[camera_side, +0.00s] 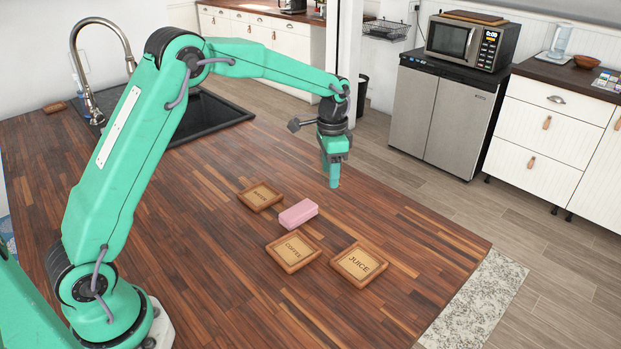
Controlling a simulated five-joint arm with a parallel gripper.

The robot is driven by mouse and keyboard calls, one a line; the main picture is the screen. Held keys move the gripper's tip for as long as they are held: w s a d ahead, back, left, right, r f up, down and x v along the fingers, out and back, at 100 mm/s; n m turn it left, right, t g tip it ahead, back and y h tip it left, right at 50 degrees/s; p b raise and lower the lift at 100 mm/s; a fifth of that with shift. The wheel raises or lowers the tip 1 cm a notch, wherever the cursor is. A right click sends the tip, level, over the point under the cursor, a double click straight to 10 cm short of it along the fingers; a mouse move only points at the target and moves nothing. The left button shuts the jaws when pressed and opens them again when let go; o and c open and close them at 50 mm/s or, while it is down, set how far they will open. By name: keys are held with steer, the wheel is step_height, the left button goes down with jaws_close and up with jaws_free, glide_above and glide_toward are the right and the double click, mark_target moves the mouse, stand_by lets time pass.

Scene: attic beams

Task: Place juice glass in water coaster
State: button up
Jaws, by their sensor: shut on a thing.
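My gripper (333,182) points down over the wooden counter, behind and to the right of the coasters. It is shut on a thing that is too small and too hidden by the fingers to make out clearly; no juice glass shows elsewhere. The water coaster (245,201) is a square wooden tray with a raised rim, the farthest left of three. Its label is small and blurred, and it looks empty. My gripper is to the right of it, apart from it.
A pink block (298,214) lies between the coasters. The coffee coaster (278,256) and juice coaster (345,271) are nearer the front, both empty. A dark sink (205,115) and a tap (90,100) are at the back left. The counter right of the block is clear.

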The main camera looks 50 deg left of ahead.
steer(key=s+a+m, duration=0.3)
steer(key=s+a, duration=0.4)
steer(key=s, duration=0.4)
glide_above(260, 196)
step_height(260, 196, down, 6)
steer(key=shift+f, duration=0.25)
steer(key=shift+f, duration=0.1)
steer(key=shift+f, duration=1.9)
steer(key=shift+f, duration=0.15)
steer(key=o, duration=0.8)
steer(key=shift+c, duration=0.2)
step_height(260, 196, up, 12)
